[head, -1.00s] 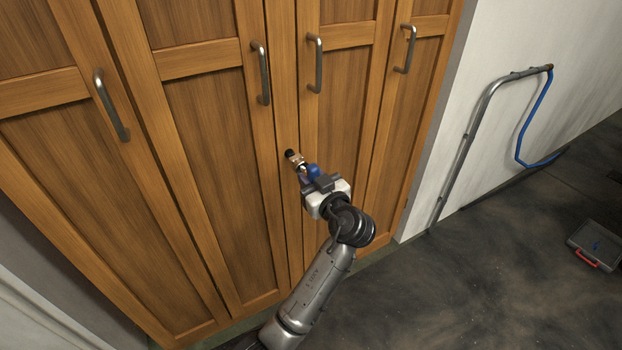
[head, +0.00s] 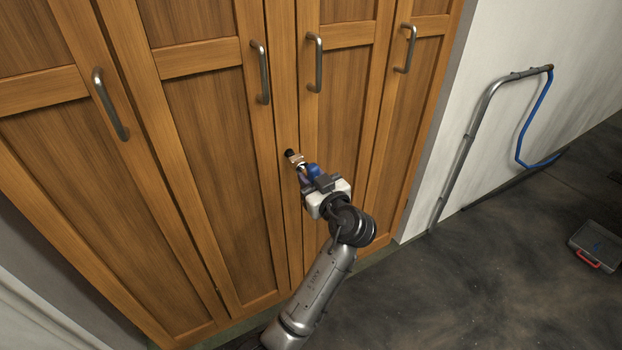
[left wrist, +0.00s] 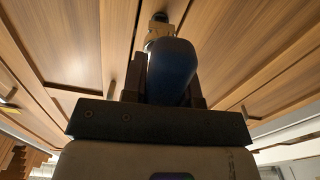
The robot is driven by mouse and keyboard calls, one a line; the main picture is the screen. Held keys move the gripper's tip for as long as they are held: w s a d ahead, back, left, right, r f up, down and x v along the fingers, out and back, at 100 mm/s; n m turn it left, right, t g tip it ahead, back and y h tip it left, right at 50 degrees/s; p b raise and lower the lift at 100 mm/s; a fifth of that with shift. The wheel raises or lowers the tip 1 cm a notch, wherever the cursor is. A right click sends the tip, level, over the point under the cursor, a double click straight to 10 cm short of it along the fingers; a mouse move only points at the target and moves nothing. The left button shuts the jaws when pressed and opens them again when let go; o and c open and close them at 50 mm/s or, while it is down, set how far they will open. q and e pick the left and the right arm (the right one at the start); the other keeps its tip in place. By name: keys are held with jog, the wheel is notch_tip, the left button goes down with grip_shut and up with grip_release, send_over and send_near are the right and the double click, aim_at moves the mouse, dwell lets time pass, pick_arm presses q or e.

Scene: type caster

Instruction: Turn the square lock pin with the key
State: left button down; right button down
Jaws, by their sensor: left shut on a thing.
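My left gripper (head: 308,174) is in front of the narrow wooden strip between the cabinet doors. It is shut on the key, whose blue handle (head: 313,171) shows between the fingers. The blue handle (left wrist: 172,68) fills the space between the dark fingers in the left wrist view. Beyond it, a small pale metal lock fitting with a dark round end (head: 290,154) sits at the strip. This fitting also shows at the top of the left wrist view (left wrist: 159,28). The handle and fingers hide the key's tip, so I cannot tell how it meets the square pin. My right gripper is not in view.
Wooden cabinet doors (head: 205,130) with metal bar handles (head: 262,72) stand close around the gripper. A grey case (head: 595,245) lies on the open dark floor.

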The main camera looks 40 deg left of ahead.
pick_arm(q)
jog(key=shift+w+a, duration=0.1)
jog(key=shift+a, duration=0.15)
jog(key=shift+x, duration=1.2)
jog(key=shift+r, duration=0.1)
